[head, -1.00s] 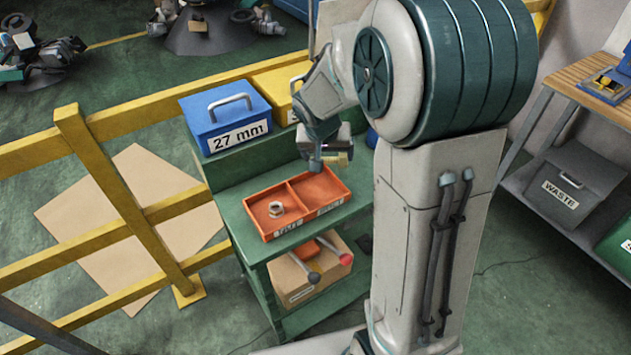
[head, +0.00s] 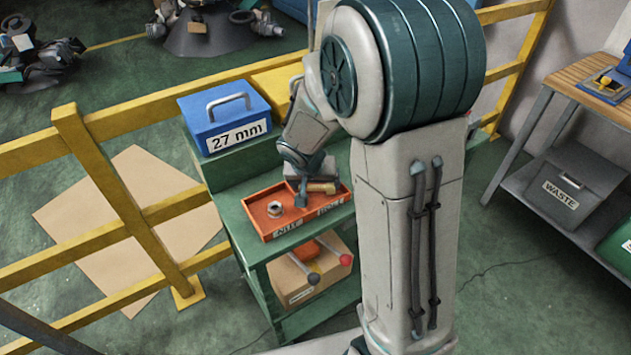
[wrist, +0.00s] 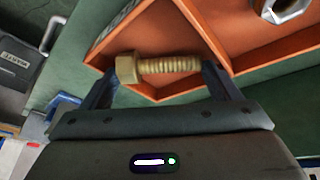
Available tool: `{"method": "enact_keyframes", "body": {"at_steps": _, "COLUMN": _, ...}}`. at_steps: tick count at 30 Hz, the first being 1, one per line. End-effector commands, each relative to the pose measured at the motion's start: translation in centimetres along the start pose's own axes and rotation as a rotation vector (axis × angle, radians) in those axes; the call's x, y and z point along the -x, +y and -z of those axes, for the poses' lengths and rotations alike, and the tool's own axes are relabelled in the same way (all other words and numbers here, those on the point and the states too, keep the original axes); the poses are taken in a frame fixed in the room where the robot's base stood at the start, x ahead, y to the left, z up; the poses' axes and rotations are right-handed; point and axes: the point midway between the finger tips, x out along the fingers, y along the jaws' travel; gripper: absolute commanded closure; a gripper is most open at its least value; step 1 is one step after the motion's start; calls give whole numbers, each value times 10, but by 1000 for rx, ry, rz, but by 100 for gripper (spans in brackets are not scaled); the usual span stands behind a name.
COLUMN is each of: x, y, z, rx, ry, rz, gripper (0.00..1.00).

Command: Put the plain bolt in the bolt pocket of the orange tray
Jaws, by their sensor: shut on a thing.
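The bolt (wrist: 158,67) is brass-coloured with a hex head at its left end and a threaded shank. My gripper (wrist: 160,80) is shut on it, and it lies crosswise between the fingers. In the head view the bolt (head: 322,187) is held by my gripper (head: 306,190) low over the right compartment of the orange tray (head: 262,228). Whether it touches the tray floor I cannot tell. In the wrist view the tray (wrist: 255,70) lies beyond the bolt. A metal nut (head: 274,208) lies in the left compartment. The front labels are too small to read surely.
The tray stands on a green bench (head: 240,225). Behind it are a blue box (head: 220,112) marked 27 mm and a yellow box (head: 288,82). A cardboard box (head: 296,290) and levers with knobs are below. A yellow railing (head: 140,215) runs along the left.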

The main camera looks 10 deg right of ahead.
Motion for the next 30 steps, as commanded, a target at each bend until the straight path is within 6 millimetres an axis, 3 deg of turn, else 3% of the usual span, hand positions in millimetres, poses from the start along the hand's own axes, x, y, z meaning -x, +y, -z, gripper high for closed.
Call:
{"method": "enact_keyframes", "body": {"at_steps": 2, "x": -3, "y": 0, "z": -1, "rx": -1, "ry": 1, "rz": 0, "gripper": 56}}
{"method": "enact_keyframes", "body": {"at_steps": 3, "x": -2, "y": 0, "z": -1, "rx": -1, "ry": 0, "rz": 0, "gripper": 8}}
{"method": "enact_keyframes", "body": {"at_steps": 16, "x": 8, "y": 0, "z": 2, "rx": -1, "ry": 3, "rz": 1, "gripper": 8}}
{"method": "enact_keyframes", "body": {"at_steps": 30, "x": 97, "y": 0, "z": 2, "rx": 0, "ry": 5, "rz": 3, "gripper": 8}}
